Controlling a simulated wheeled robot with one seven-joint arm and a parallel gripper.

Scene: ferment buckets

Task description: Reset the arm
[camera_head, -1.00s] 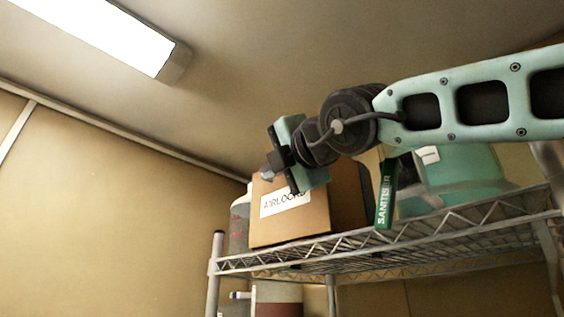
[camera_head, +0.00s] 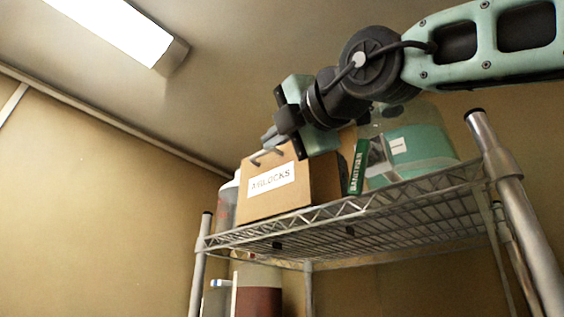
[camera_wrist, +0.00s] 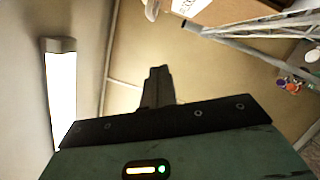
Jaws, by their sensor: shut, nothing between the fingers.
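My arm reaches in from the upper right in the head view. My gripper (camera_head: 267,140) is at its left end, pointing left, in front of the upper part of the cardboard box marked AIRLOCKS (camera_head: 272,181). Whether it touches the box cannot be told. In the wrist view, the dark fingers of my gripper (camera_wrist: 158,74) are together, with nothing between them.
A wire shelf rack (camera_head: 365,214) holds the box, a green SANITISER carton (camera_head: 357,168) and a green-and-clear vessel (camera_head: 418,155). A container with a dark red lower part (camera_head: 258,299) is below. Open space lies left of the rack, by the bare wall (camera_head: 95,205).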

